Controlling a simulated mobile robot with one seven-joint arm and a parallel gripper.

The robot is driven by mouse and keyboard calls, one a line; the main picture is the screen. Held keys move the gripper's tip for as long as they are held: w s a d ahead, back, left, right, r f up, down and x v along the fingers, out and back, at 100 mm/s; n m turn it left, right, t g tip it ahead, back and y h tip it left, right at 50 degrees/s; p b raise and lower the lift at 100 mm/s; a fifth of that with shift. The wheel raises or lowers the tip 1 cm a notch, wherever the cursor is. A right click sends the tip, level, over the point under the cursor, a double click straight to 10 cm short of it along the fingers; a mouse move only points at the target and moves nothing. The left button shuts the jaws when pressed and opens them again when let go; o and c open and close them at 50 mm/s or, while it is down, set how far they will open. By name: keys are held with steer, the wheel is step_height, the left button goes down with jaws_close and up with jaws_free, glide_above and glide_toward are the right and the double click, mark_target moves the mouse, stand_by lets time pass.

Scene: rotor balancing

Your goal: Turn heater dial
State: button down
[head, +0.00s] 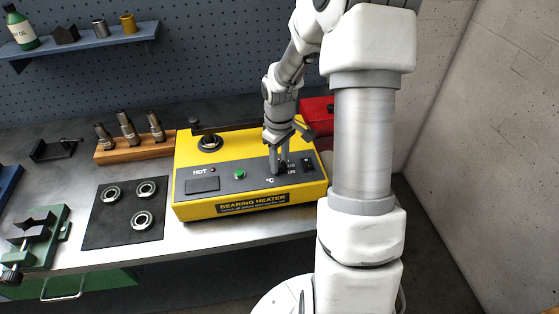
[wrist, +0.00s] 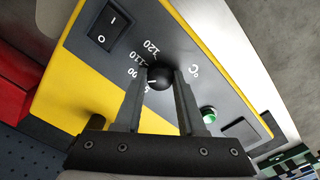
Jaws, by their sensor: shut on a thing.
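The yellow bearing heater (head: 190,208) stands on the bench, with a grey sloped control panel (head: 222,184). Its black dial shows in the wrist view (wrist: 160,78), with a white pointer line and the marks 110 and 120 and a partly covered mark beside it. The pointer's exact reading is hard to tell. My gripper (head: 277,170) reaches down onto the panel with its fingers shut on the dial, one finger on each side. In the wrist view the fingertips (wrist: 160,80) flank the dial. In the head view the fingers mostly hide the dial.
The panel has a black rocker switch (wrist: 103,27) and a green lamp (head: 239,174). A bearing (head: 210,143) sits on top of the heater. Left are a dark mat (head: 95,237) with three bearings and a wooden tool block (head: 163,150). A red box (head: 318,108) stands behind.

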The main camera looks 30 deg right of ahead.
steer(key=c, duration=0.5)
jaws_free()
steer(key=shift+r, duration=0.1)
step_height(320, 180, up, 17)
steer(key=shift+r+p, duration=0.15)
steer(key=shift+p, duration=0.15)
stand_by(0.3)
